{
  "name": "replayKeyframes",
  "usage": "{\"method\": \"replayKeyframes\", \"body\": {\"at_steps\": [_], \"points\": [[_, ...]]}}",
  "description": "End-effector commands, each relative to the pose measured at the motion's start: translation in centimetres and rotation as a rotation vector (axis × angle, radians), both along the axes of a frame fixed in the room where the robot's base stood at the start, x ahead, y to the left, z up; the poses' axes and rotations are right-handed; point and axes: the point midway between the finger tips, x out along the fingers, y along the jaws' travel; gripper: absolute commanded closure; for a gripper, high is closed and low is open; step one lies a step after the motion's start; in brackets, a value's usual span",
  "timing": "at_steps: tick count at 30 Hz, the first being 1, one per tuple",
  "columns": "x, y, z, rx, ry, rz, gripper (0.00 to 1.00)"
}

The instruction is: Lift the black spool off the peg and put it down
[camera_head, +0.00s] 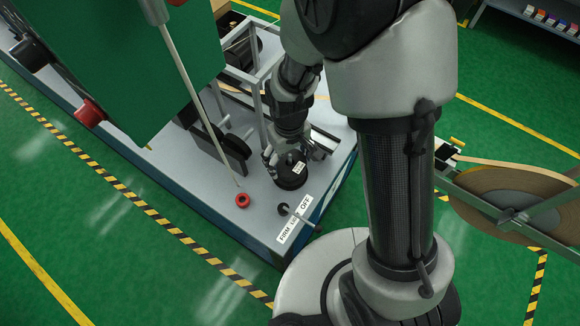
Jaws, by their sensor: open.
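A black round piece with a small white label, which looks like the black spool (291,175), sits flat on the grey deck (262,228) near its front right edge. My gripper (284,158) points down at it from above and behind. It is open, with a finger close to the spool's left side; I cannot tell whether they touch. Part of the spool is hidden by my gripper.
A red ring (242,200) lies left of the spool. Black discs (234,149) and a grey metal frame (247,92) stand behind. A large green panel (130,60) fills the upper left. A big tan tape reel (505,197) stands at right.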

Motion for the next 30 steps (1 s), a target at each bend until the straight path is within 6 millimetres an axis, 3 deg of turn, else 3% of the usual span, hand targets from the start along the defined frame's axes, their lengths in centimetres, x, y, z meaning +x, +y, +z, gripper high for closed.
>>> {"method": "replayKeyframes", "body": {"at_steps": [1, 6, 16, 30], "points": [[-0.1, 0.0, -1.3, -0.001, 0.005, 0.0, 0.23], [-0.1, 0.0, -3.6, -0.001, 0.003, 0.0, 0.23], [0.0, 0.0, -4.0, 0.0, 0.0, 0.0, 0.24], [0.0, 0.0, -4.0, 0.0, 0.0, 0.0, 0.55]]}}
